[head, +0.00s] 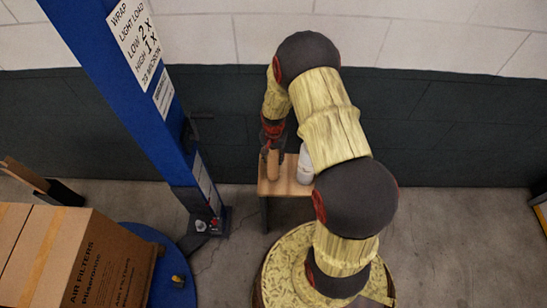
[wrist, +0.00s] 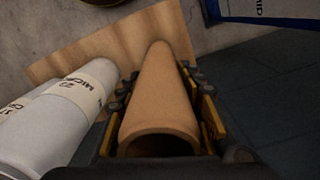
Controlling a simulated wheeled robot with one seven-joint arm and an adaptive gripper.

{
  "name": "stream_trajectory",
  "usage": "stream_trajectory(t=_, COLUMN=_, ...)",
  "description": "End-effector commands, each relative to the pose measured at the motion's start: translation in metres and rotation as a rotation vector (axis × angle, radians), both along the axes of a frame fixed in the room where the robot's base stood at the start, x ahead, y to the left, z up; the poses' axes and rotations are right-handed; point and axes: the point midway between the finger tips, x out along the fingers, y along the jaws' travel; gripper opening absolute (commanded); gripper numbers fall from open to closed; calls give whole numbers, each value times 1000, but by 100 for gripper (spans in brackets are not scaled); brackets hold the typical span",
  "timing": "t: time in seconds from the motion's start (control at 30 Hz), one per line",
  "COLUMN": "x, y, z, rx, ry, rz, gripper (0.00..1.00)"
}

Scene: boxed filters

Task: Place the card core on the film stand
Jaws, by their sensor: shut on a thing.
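The card core (head: 273,163) is a plain brown hollow tube. My gripper (head: 272,148) is shut on it, with a finger on each side in the wrist view (wrist: 160,78). There the core (wrist: 160,100) points away from the camera, its open near end toward me. Its far end lies over a wooden board, the top of a small stand (head: 285,188), which also shows in the wrist view (wrist: 110,58). In the head view the core is upright at the stand's left part. I cannot tell whether it touches the top.
A white film roll (head: 305,168) with a printed label stands on the stand, right of the core; in the wrist view the roll (wrist: 50,125) is close at left. A blue wrapper column (head: 130,100) rises left of the stand. A filter carton (head: 90,265) is at lower left.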

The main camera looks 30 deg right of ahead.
Motion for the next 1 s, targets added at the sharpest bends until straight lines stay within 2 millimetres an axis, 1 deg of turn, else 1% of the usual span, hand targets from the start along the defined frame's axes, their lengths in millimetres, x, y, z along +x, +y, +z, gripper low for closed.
stream_trajectory(t=0.07, x=0, y=0, z=-4, rx=1, ry=1, rz=0, gripper=11)
stream_trajectory(t=0.1, x=0, y=0, z=-3, rx=1, ry=1, rz=0, gripper=39)
stream_trajectory(t=0.37, x=0, y=0, z=-2, rx=1, ry=1, rz=0, gripper=54)
stream_trajectory(t=0.67, x=0, y=0, z=-2, rx=1, ry=1, rz=0, gripper=55)
stream_trajectory(t=0.77, x=0, y=0, z=3, rx=0, ry=0, rz=0, gripper=55)
stream_trajectory(t=0.87, x=1, y=0, z=15, rx=-1, ry=-2, rz=0, gripper=55)
stream_trajectory(t=1.0, x=1, y=0, z=43, rx=0, ry=-3, rz=0, gripper=55)
